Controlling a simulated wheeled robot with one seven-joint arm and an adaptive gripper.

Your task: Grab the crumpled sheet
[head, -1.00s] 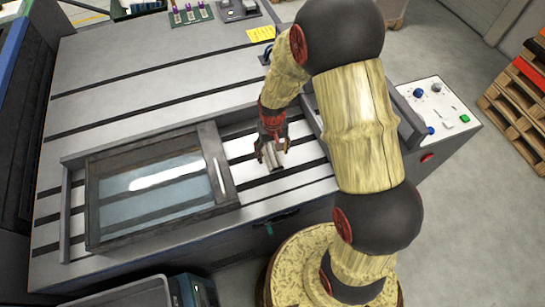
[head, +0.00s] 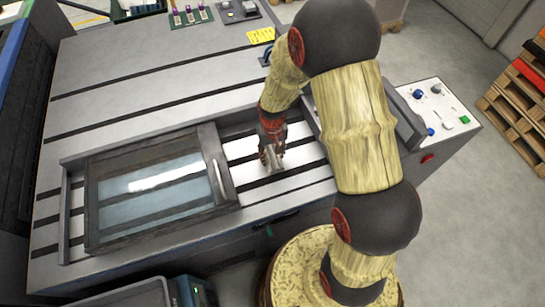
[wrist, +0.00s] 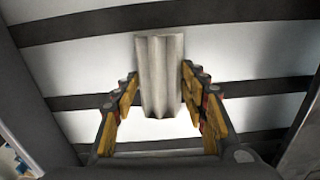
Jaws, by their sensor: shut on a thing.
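The crumpled sheet (wrist: 160,75) is a pale grey, pleated piece in the middle of the wrist view. It also shows small in the head view (head: 274,160), over the light slotted bed beside the glass-lidded frame. My gripper (wrist: 158,82) has one yellow-padded finger on each side of the sheet and is shut on it. In the head view my gripper (head: 270,158) points down at the bed, and its fingers partly cover the sheet. I cannot tell whether the sheet still touches the bed.
A dark frame with a glass pane (head: 160,185) lies just left of my gripper. A control panel (head: 436,106) with knobs and a green button stands to the right. A yellow note (head: 261,35) lies at the back. The grey table top behind the frame is largely clear.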

